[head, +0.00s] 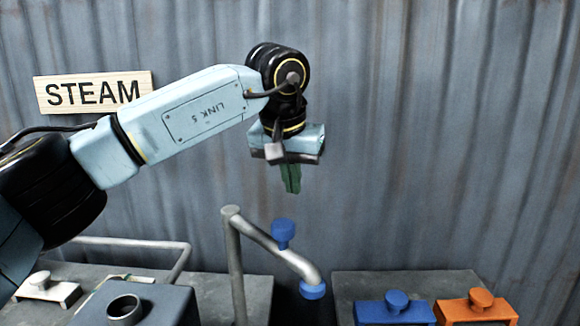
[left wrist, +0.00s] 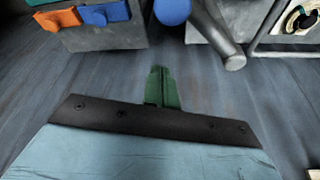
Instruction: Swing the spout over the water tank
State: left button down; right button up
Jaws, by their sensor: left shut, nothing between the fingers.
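The spout (head: 265,239) is a grey pipe on an upright post, slanting down to the right, with a blue knob (head: 283,231) on top and a blue tip (head: 313,290). The tip hangs by the gap between two grey blocks. A box with a round collar (head: 125,309) at lower left may be the water tank; I cannot tell for sure. My left gripper (head: 290,178) points down with green fingers shut and empty, above the knob and apart from it. In the left wrist view the gripper (left wrist: 160,88) shows below the spout (left wrist: 215,30) and blue knob (left wrist: 173,9).
A blue block (head: 396,307) and an orange block (head: 477,306), each with a knob, sit on the right grey block (head: 400,284). A bent grey pipe (head: 130,242) stands at left. A STEAM sign (head: 94,93) hangs on the corrugated wall (head: 440,150). Room around the left gripper is clear.

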aim_at(265, 238)
pick_arm(q)
jog(key=shift+s+a+f, duration=0.1)
jog(key=shift+s+f, duration=0.3)
jog(key=shift+f, duration=0.35)
jog(key=shift+s+a+f, duration=0.1)
jog(key=shift+s+f, duration=0.25)
jog(key=shift+f, duration=0.35)
jog(key=shift+s+a+f, duration=0.1)
jog(key=shift+s+f, duration=0.3)
jog(key=shift+f, duration=0.35)
jog(key=shift+s, duration=0.15)
